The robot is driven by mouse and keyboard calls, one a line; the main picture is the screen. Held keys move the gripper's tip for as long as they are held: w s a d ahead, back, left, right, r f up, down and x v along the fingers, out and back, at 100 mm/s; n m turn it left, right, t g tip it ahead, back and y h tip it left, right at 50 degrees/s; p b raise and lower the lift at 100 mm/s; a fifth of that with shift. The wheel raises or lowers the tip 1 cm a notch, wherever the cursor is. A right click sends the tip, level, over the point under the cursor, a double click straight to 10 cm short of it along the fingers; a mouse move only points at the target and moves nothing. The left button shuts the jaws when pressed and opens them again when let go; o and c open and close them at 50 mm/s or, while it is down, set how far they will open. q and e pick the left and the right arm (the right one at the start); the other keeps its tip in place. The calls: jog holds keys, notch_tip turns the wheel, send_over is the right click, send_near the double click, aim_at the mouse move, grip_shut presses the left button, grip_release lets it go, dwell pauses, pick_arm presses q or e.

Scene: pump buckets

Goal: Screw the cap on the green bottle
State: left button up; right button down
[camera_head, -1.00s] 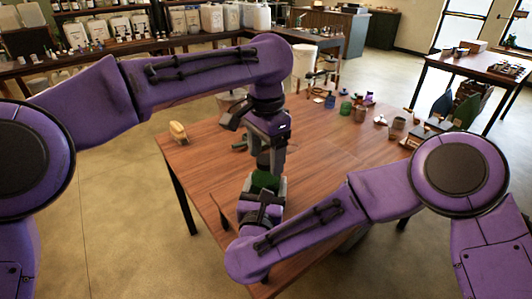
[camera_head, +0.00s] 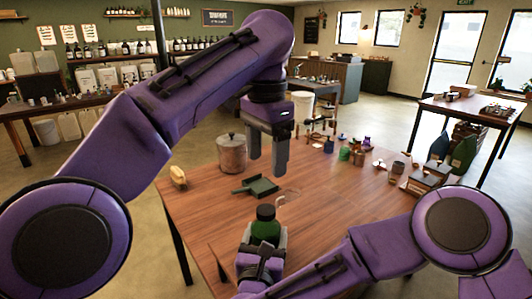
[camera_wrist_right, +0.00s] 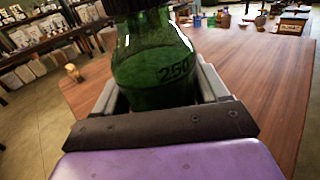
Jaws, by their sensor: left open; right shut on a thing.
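The green bottle (camera_head: 265,230) stands upright at the near part of the table, and its shoulder with "250" on it fills the right wrist view (camera_wrist_right: 155,65). A dark cap (camera_head: 265,212) sits on top of its neck; how tight it is cannot be told. My right gripper (camera_head: 264,243) is shut on the bottle's body, one finger on each side. My left gripper (camera_head: 267,168) is open and empty, fingers pointing down, above the bottle with a clear gap to the cap.
The wooden table (camera_head: 330,210) is mostly bare around the bottle. Several small jars and a blue cup (camera_head: 329,146) stand at the far right.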

grip_release()
jog(key=shift+s+a+f, duration=0.1)
jog(key=shift+s, duration=0.25)
jog(key=s+b, duration=0.1)
jog(key=s, duration=0.2)
jog(key=s+a+b, duration=0.1)
jog(key=s, duration=0.2)
jog(key=s+b, duration=0.1)
jog(key=s, duration=0.2)
jog(key=shift+s+a, duration=0.25)
jog(key=shift+s, duration=0.1)
